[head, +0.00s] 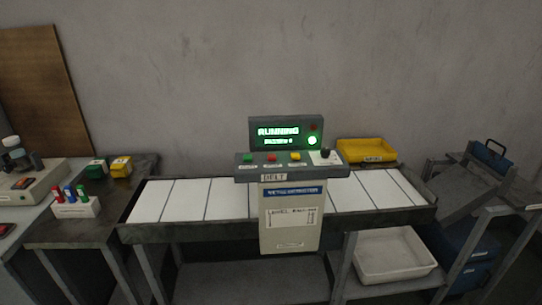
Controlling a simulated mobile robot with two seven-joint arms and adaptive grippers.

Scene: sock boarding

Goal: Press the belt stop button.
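The belt control console (290,170) stands at the middle of the belt, with a plate reading "BELT" on its front. On its top panel sit a green button (248,157), a red button (272,157) and a yellow button (295,156) in a row, left to right. The small labels under them are too small to read. The display (278,132) behind them reads "RUNNING" in green. A green lamp (312,140) beside it is lit, and the red lamp (312,127) above it is dark. Neither of my grippers is in view.
A belt with white panels (184,200) runs left and right behind the console. A black knob (325,153) sits at the panel's right. Side tables flank both ends.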

